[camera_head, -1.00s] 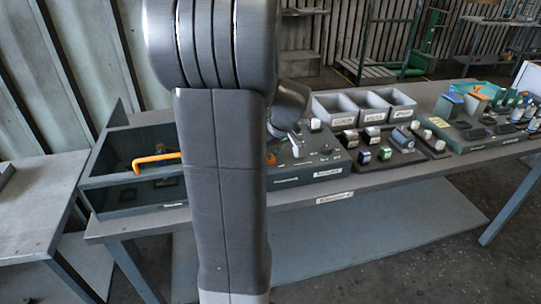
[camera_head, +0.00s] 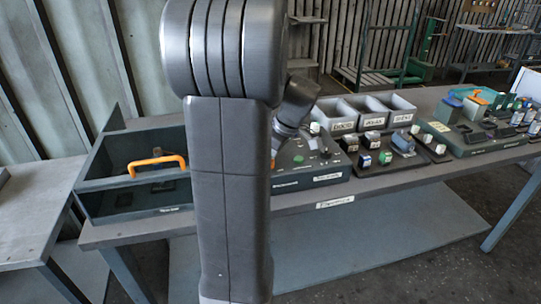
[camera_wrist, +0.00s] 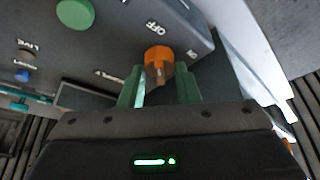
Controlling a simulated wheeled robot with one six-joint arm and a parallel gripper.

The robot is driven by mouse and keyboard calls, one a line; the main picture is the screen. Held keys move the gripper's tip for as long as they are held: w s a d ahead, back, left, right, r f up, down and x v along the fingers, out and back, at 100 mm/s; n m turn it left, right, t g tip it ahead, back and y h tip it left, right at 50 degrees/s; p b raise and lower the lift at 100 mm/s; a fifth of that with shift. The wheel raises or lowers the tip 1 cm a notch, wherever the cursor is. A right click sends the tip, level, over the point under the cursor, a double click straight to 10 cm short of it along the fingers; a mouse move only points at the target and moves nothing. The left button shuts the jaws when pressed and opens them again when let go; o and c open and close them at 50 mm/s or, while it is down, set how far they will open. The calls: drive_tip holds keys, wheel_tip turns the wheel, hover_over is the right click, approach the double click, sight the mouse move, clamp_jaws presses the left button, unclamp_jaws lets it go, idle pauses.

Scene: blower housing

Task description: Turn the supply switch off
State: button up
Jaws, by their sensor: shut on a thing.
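The supply switch is an orange knob (camera_wrist: 157,60) on the dark sloped panel (camera_wrist: 115,25), beside a printed "OFF" label (camera_wrist: 152,27). A second small label sits to its right, too blurred to read surely. In the wrist view my gripper (camera_wrist: 160,72) has its two green fingers on either side of the knob, shut on it. The knob's pale slot points roughly toward my gripper's body.
A green round button (camera_wrist: 75,13) and a blue button (camera_wrist: 22,75) are on the panel. An open dark tray with an orange handle (camera_head: 157,162) lies left. Grey bins (camera_head: 343,116) and several small blocks stand right on the bench (camera_head: 385,180).

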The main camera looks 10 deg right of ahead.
drive_tip(key=o, duration=1)
drive_tip(key=shift+c, duration=0.2)
drive_tip(key=v, duration=1.4)
drive_tip(key=shift+f, duration=0.2)
drive_tip(key=x, duration=1.3)
drive_tip(key=shift+w+a+f, duration=0.1)
drive_tip(key=shift+a+f, duration=0.05)
drive_tip(key=shift+f, duration=0.1)
drive_tip(key=shift+r, duration=0.1)
